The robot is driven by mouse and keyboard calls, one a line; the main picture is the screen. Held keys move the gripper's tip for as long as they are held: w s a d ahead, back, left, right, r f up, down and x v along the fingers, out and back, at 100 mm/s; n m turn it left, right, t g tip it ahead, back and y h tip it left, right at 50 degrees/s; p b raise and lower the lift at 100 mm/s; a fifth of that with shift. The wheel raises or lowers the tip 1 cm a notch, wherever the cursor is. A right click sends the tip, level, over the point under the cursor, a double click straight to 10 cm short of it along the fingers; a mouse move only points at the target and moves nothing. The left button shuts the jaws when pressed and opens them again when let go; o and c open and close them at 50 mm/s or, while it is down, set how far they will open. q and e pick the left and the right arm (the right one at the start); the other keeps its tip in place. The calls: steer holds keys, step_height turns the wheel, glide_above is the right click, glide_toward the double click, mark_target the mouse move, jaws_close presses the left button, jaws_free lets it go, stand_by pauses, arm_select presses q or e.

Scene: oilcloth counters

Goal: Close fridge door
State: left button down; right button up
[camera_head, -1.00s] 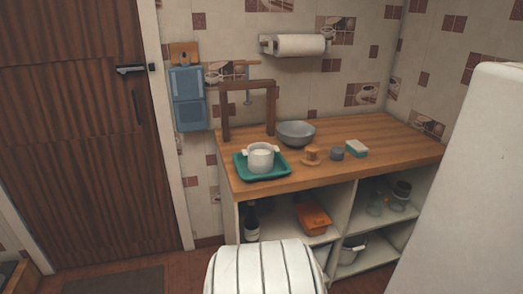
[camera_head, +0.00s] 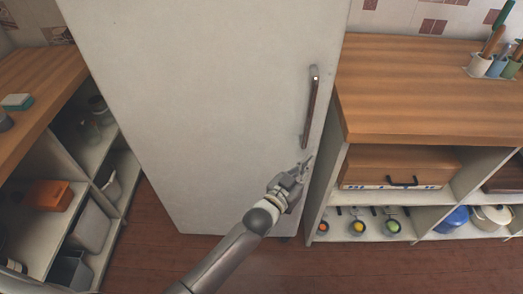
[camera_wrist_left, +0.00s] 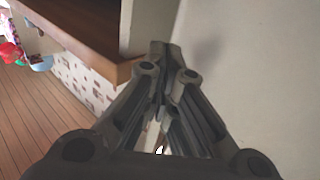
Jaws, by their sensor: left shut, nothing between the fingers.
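The fridge door (camera_head: 200,100) is a tall off-white panel in the middle of the head view, with a dark upright handle (camera_head: 312,105) near its right edge. I see no clear gap along the door's edge, so I cannot tell for sure whether it is fully closed. My left gripper (camera_head: 306,166) is shut and empty just below the handle, by the door's right edge. In the left wrist view, the shut fingertips (camera_wrist_left: 164,50) are close to a pale surface, which looks like the fridge (camera_wrist_left: 260,60); contact cannot be told. My right gripper is not in view.
A wooden counter (camera_head: 420,90) with open shelves stands close to the fridge's right side. Another wooden counter (camera_head: 35,75) with shelves is on the left. Reddish floor (camera_head: 370,270) lies free in front.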

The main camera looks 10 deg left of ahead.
arm_select(q)
steer(key=s+d, duration=0.2)
steer(key=s, duration=0.7)
steer(key=s+a+f+g+y, duration=0.1)
steer(key=s+a+f+g, duration=0.2)
steer(key=f, duration=0.7)
steer(key=s+a+f+g+y, duration=0.2)
steer(key=s+a+f, duration=0.25)
steer(key=f, duration=0.55)
steer(key=s+a+f+g+y, duration=0.1)
steer(key=s+a+f+g, duration=0.3)
steer(key=f, duration=0.6)
steer(key=s+a+f+n+g+y, duration=0.1)
steer(key=s+a+f, duration=0.3)
steer(key=s, duration=0.5)
steer(key=s+a+f+g+y, duration=0.1)
steer(key=s+a+f+g, duration=0.2)
steer(key=s, duration=0.7)
steer(key=s+a+f+n+g+y, duration=0.1)
steer(key=s+a+f+g, duration=0.1)
steer(key=s+a+f, duration=0.5)
steer(key=s+f, duration=0.2)
steer(key=s, duration=0.1)
steer(key=shift+s+a+f+n+y, duration=0.2)
steer(key=shift+f+n+y, duration=0.1)
steer(key=shift+f, duration=0.1)
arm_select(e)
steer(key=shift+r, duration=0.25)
